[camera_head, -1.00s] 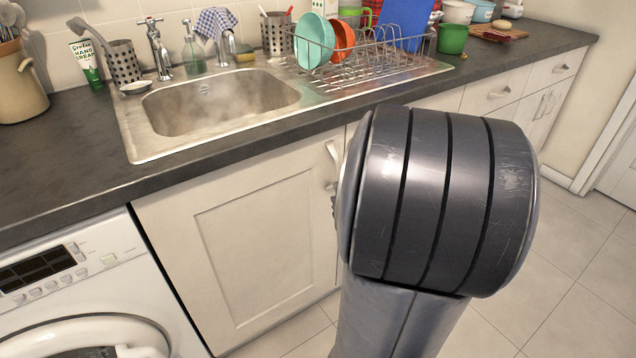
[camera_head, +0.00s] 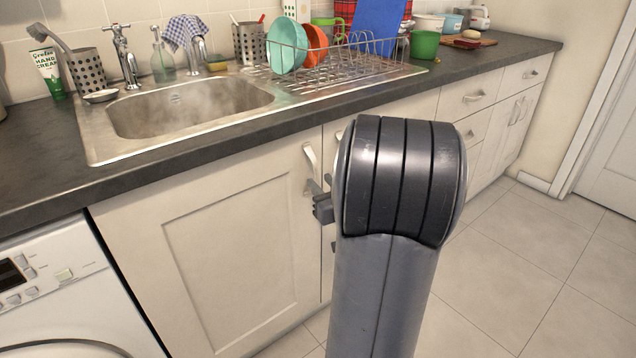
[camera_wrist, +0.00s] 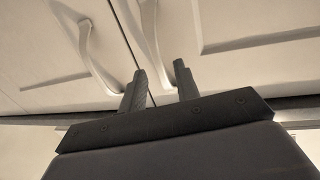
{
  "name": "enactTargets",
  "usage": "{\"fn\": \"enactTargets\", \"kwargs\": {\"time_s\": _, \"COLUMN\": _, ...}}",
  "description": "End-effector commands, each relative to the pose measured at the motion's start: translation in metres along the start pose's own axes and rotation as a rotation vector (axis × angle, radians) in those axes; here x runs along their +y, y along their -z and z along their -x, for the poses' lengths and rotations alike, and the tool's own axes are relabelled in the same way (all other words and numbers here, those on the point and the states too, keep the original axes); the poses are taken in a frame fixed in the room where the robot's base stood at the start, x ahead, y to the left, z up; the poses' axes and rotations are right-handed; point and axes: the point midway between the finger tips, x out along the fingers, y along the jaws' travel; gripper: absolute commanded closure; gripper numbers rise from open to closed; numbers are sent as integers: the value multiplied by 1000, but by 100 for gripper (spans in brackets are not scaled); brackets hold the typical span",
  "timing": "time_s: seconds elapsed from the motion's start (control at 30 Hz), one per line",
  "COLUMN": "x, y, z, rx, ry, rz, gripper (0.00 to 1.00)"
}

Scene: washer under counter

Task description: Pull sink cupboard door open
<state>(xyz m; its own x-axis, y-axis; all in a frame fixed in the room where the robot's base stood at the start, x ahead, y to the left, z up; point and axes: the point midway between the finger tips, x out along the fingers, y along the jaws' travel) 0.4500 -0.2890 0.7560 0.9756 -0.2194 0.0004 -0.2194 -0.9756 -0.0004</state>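The sink cupboard door (camera_head: 240,260) is a cream panel door under the sink, shut. Its curved metal handle (camera_head: 310,160) is near its upper right edge. My gripper (camera_head: 322,207) is partly hidden behind my arm and sits close to the handle's lower end. In the wrist view my gripper (camera_wrist: 160,82) is open, its two dark fingers apart and nothing seen held. Two handles show there: one (camera_wrist: 92,50) left of the fingers, and one (camera_wrist: 149,25) in line with the gap between them. Whether a finger touches a handle cannot be told.
The dark worktop (camera_head: 150,180) runs above the doors, with the sink (camera_head: 185,110) and dish rack (camera_head: 340,65). A white washer (camera_head: 60,300) stands at left. Drawers (camera_head: 470,98) are at right. The tiled floor (camera_head: 530,240) at right is clear.

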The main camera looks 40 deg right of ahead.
Motion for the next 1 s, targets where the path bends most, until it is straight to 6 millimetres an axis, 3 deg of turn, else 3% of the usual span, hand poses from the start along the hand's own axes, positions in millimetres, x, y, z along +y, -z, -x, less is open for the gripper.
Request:
{"fn": "enactTargets", "kwargs": {"time_s": 0.2, "x": 0, "y": -1, "z": -23, "rx": -1, "ry": 1, "rz": 0, "gripper": 70}}
{"fn": "enactTargets", "kwargs": {"time_s": 0.53, "x": 0, "y": 0, "z": -27, "rx": 0, "ry": -1, "rz": 0, "gripper": 70}}
{"fn": "enactTargets", "kwargs": {"time_s": 0.9, "x": 0, "y": 0, "z": -26, "rx": -1, "ry": -1, "rz": 0, "gripper": 99}}
{"fn": "enactTargets", "kwargs": {"time_s": 1.0, "x": 0, "y": 0, "z": -26, "rx": -1, "ry": -1, "rz": 0, "gripper": 100}}
